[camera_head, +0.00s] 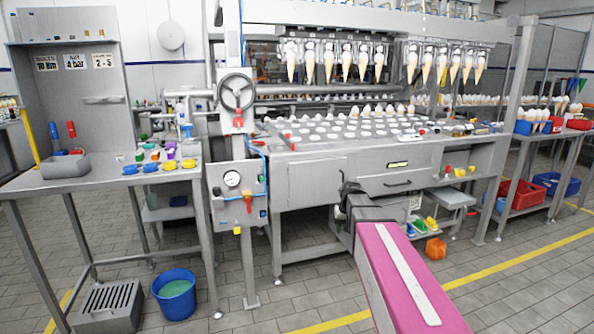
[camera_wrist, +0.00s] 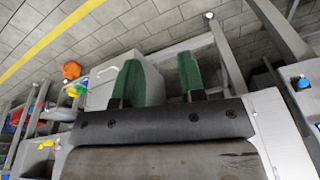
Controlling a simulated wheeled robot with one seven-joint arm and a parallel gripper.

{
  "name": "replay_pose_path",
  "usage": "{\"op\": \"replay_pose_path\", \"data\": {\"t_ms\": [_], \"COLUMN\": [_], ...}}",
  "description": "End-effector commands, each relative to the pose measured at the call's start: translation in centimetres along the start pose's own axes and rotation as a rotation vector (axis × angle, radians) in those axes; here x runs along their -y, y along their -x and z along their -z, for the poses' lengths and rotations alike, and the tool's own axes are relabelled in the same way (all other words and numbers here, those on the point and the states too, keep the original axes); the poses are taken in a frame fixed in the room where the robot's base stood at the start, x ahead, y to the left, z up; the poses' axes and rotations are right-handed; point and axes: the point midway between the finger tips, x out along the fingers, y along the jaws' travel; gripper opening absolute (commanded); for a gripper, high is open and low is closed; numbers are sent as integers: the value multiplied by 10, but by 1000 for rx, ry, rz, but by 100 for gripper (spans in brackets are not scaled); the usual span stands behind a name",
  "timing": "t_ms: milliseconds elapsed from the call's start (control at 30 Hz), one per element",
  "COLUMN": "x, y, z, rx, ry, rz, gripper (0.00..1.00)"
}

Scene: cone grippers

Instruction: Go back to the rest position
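My gripper (camera_wrist: 160,80) shows in the wrist view as two green fingers standing apart, with nothing held between them. Behind the fingers are a light grey box-shaped surface, machine legs and the tiled floor. In the head view my arm, pink with a white stripe, reaches from the lower right toward the front of the cone machine (camera_head: 370,160). The gripper's fingertips are hidden behind the arm in that view.
White-tipped cones (camera_head: 360,60) hang in a row over the machine's tray. A steel table (camera_head: 100,180) stands left, with a blue bucket (camera_head: 174,292) on the floor. An orange object (camera_head: 435,248) lies right of my arm; it also shows in the wrist view (camera_wrist: 71,70).

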Motion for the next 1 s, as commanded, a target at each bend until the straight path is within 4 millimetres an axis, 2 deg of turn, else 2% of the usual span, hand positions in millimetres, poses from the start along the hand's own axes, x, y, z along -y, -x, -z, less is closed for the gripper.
{"op": "replay_pose_path", "data": {"t_ms": [33,300,400,500,667,1000], "x": [0,-1,-1,-1,-1,-1], "y": [-13,-66,-78,-86,-92,-93], "z": [-32,-146,-180,-206,-224,-225], "rx": [21,107,133,152,166,167], "ry": [-4,-23,-28,-31,-35,-35], "rz": [-4,-28,-36,-42,-47,-48], "gripper": [37,37,37,37,37,37]}}
